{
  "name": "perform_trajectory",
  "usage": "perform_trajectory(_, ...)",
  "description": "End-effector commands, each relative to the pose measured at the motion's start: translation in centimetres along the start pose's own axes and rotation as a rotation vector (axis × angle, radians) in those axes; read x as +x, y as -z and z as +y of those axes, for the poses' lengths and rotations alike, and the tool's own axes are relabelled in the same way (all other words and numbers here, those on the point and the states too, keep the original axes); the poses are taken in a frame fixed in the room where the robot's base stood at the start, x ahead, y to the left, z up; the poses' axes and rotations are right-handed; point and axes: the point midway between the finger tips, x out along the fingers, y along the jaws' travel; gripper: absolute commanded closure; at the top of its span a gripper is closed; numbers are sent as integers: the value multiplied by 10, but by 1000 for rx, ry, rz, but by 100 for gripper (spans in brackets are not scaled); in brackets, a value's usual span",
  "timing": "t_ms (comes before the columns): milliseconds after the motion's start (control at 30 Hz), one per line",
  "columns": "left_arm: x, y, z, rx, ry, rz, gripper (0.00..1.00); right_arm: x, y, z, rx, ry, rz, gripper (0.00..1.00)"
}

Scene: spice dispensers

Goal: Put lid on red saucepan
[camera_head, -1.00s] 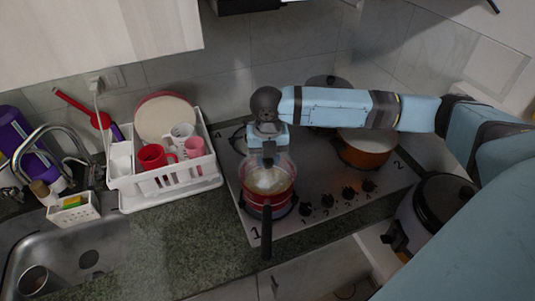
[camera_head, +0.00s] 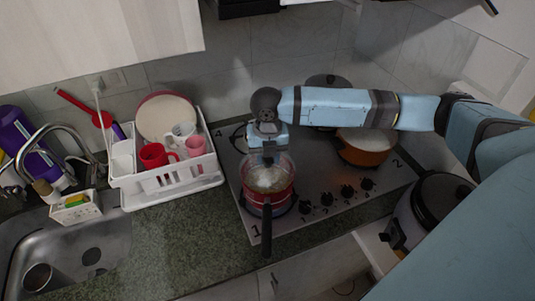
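The red saucepan (camera_head: 268,203) stands on the front left burner of the stove, its black handle (camera_head: 267,235) pointing toward the front edge. A clear glass lid (camera_head: 268,172) is at the top of the saucepan, under my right gripper (camera_head: 268,158). I cannot tell whether the lid rests fully on the rim. The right gripper points down over the lid's middle; its fingertips and the lid's knob are too small and hidden to make out. My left gripper is not in view.
A white dish rack (camera_head: 170,184) with mugs and a plate stands left of the stove. A rice cooker (camera_head: 436,205) is at the right. The counter (camera_head: 180,235) in front of the rack is clear.

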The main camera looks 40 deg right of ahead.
Motion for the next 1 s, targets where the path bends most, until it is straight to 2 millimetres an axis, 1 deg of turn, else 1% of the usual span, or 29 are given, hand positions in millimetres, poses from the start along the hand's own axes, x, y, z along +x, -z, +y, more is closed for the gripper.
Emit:
perform_trajectory(167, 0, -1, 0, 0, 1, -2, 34, 0, 0, 0, 0, 0, 0, 94)
perform_trajectory(533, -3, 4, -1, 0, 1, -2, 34, 8, 0, 0, 0, 1, 0, 94)
perform_trajectory(767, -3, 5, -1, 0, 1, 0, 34, 9, 0, 0, 0, 0, -1, 94)
perform_trajectory(800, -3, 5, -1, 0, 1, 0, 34, 9, 0, 0, 0, 0, -1, 63)
perform_trajectory(867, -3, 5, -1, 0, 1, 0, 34, 9, 0, 0, 0, 0, 0, 49)
perform_trajectory(900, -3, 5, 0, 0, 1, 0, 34, 9, 0, 0, 0, 0, 0, 40)
perform_trajectory(933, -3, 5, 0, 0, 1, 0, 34, 9, 0, 0, 0, 0, 0, 38)
perform_trajectory(1000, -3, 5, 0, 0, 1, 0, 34, 9, 0, 0, 0, 0, 0, 38)
